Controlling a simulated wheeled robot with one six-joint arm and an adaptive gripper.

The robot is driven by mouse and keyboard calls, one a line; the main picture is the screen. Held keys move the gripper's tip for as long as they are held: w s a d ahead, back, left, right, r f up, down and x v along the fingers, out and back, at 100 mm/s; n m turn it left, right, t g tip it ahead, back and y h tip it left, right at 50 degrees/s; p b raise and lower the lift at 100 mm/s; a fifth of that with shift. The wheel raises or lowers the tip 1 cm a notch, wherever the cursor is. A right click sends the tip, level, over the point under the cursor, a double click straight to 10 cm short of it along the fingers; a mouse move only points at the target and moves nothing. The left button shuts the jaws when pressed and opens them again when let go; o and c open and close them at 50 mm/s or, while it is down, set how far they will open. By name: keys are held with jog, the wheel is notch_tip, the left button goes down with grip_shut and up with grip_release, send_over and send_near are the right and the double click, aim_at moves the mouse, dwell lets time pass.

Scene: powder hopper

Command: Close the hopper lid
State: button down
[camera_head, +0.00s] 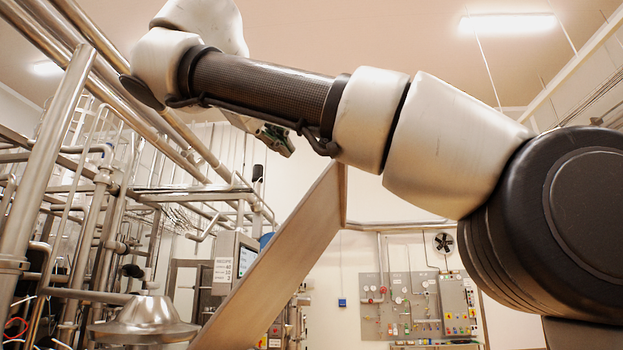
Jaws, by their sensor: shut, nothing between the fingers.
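The hopper lid (272,268) appears to be the large flat panel in the middle of the head view. It stands open at a steep tilt, with its upper end to the right and its lower end running out of the bottom of the picture. The hopper's mouth is not in view. My gripper (278,140) shows small and dark with green parts below my forearm, partly hidden by it. It is shut and empty, above and left of the lid's top edge. It appears apart from the lid, though the depth between them is hard to judge.
Steel pipes and frames (75,170) crowd the left side. A conical steel vessel top (145,318) stands at lower left. A control box with a screen (235,258) is behind the lid. A wall panel (418,306) is at the back right. My arm fills the upper right.

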jog(key=w+d, duration=0.1)
jog(key=w, duration=0.1)
jog(key=w+d+f, duration=0.1)
jog(key=w, duration=0.2)
jog(key=w+d+f, duration=0.1)
jog(key=w+d, duration=0.1)
jog(key=w, duration=0.1)
jog(key=shift+f, duration=0.25)
jog(key=shift+d+f, duration=0.55)
